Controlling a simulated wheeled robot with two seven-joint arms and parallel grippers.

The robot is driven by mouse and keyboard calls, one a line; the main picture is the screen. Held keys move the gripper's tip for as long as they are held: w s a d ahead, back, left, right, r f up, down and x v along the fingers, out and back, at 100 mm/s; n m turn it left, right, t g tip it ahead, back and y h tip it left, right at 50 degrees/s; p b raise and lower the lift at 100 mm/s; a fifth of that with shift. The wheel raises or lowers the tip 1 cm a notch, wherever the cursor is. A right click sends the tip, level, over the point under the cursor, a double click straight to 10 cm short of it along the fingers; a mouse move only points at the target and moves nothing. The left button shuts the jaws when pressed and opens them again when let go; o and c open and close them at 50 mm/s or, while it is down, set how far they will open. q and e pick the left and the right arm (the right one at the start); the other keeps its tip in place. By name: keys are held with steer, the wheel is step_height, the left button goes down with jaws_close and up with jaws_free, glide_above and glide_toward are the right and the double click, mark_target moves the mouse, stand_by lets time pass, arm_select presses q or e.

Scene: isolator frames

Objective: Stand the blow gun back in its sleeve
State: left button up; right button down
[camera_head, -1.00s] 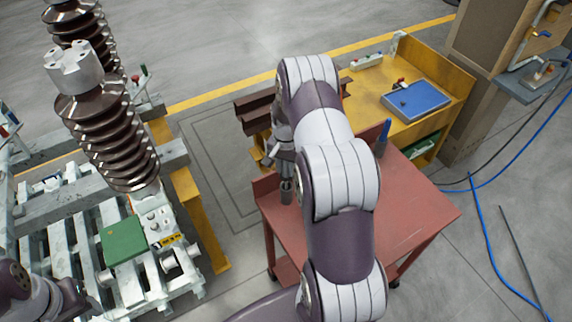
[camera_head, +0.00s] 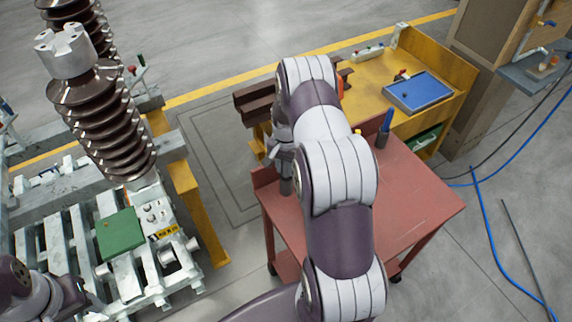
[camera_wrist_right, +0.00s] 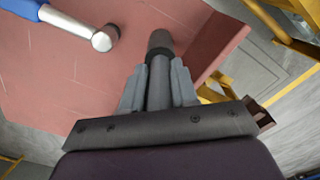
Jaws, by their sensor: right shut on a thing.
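My right gripper (camera_wrist_right: 158,90) is shut on a grey rod-like thing (camera_wrist_right: 158,72), which I take as the blow gun. In the wrist view its far end meets a wider dark cylinder (camera_wrist_right: 160,42), probably the sleeve; I cannot tell how deep it sits. In the head view this grey cylinder (camera_head: 286,186) is upright at the left edge of the red cart (camera_head: 420,205), below the right gripper (camera_head: 281,155), which my arm partly hides. My left gripper (camera_head: 75,298) is at the lower left, cut off, its jaws unclear.
A yellow bench (camera_head: 440,75) with a blue case (camera_head: 418,92) is behind. A ribbed insulator (camera_head: 105,125) stands at left. The cart's right part is clear.

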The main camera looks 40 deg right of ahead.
steer(key=shift+f, duration=0.1)
steer(key=c, duration=0.8)
jaws_free()
steer(key=shift+r, duration=0.35)
step_height(320, 180, up, 12)
steer(key=b, duration=0.2)
steer(key=shift+b, duration=0.3)
